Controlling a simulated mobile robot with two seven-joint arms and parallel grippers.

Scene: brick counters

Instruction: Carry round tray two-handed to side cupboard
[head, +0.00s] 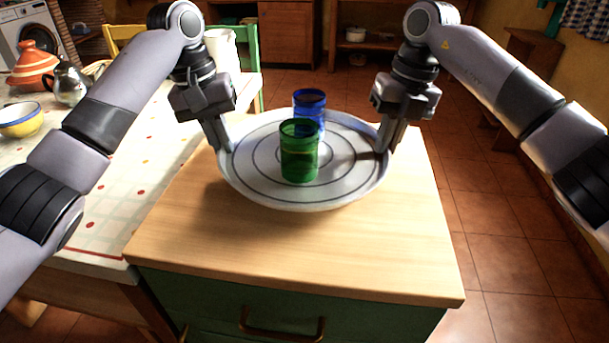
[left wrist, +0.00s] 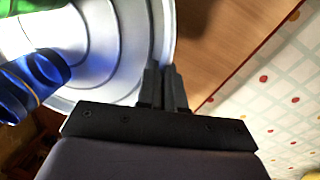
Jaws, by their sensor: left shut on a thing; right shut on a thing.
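The round tray (head: 250,187) is pale grey with dark rings and is over the wooden top of the side cupboard (head: 400,260). I cannot tell whether it touches the top. A green glass (head: 299,160) and a blue glass (head: 310,100) stand upright on it, the green one nearer me. My left gripper (head: 222,143) is shut on the tray's left rim; the left wrist view shows its fingers (left wrist: 165,85) closed at the rim, with the blue glass (left wrist: 30,85) and part of the green glass (left wrist: 40,12) beside it. My right gripper (head: 386,143) is shut on the right rim.
A table with a dotted cloth (head: 110,195) stands close at the left, holding an orange tagine (head: 35,62), a metal teapot (head: 67,85) and a yellow bowl (head: 20,120). Tiled floor (head: 490,220) is open at the right. The cupboard top is bare in front of the tray.

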